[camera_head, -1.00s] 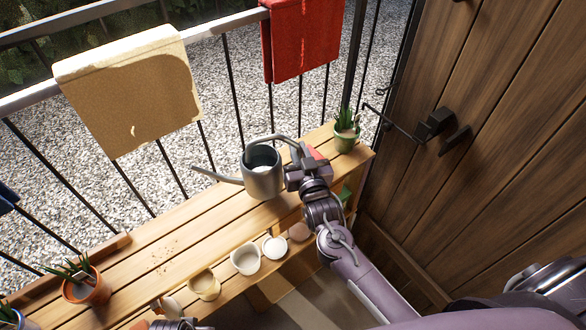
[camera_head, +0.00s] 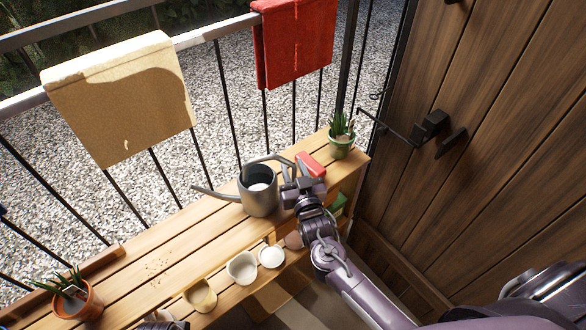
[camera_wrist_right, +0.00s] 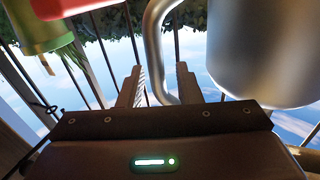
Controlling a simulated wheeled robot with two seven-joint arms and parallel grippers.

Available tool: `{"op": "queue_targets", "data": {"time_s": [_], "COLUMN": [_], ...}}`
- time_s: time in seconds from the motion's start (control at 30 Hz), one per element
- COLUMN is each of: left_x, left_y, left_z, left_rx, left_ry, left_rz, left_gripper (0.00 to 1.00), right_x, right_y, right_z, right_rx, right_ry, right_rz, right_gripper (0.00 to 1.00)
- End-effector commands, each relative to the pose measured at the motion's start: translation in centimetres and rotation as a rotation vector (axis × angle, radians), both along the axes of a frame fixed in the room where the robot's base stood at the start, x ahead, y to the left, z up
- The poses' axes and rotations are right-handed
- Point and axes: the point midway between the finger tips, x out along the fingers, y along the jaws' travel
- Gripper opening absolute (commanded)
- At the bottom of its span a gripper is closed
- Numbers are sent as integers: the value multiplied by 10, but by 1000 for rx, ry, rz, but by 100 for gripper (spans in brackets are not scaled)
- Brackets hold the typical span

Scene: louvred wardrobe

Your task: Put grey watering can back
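The grey watering can (camera_head: 259,198) stands upright on the wooden bench, its spout pointing left and its handle towards my right gripper. In the right wrist view the can body (camera_wrist_right: 265,50) fills the upper right, and its tubular handle (camera_wrist_right: 153,45) curves down behind the fingers. My right gripper (camera_head: 287,180) is at the handle. Its two fingers (camera_wrist_right: 161,85) are apart, with the handle seen in the gap; contact is not clear. A dark grey part at the bottom edge appears to be my left gripper (camera_head: 163,320), mostly cut off.
A red block (camera_head: 311,165) and a green-potted plant (camera_head: 341,146) stand right of the can. An orange-potted plant (camera_head: 78,303) is at left. The bench (camera_head: 185,235) between is mostly clear; railing behind.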

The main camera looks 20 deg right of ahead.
Motion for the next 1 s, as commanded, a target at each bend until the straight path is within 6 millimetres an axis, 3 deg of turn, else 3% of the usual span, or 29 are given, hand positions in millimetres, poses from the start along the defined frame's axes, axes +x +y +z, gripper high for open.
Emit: {"op": "queue_targets", "data": {"time_s": [0.37,0.57,0.8,1.0], "left_x": [1,-2,-5,-4], "left_y": [0,2,5,6], "left_z": [2,-16,-34,-42], "left_rx": [-2,1,1,1], "left_ry": [-7,-1,-12,-17], "left_rz": [2,8,15,19], "left_gripper": [36,36,36,36], "right_x": [0,-32,-84,-112], "right_y": [0,2,4,5], "right_z": [3,1,1,2], "right_rx": [0,0,0,0], "right_ry": [0,4,4,2], "right_rz": [0,1,0,0], "right_gripper": [36,36,36,36]}}
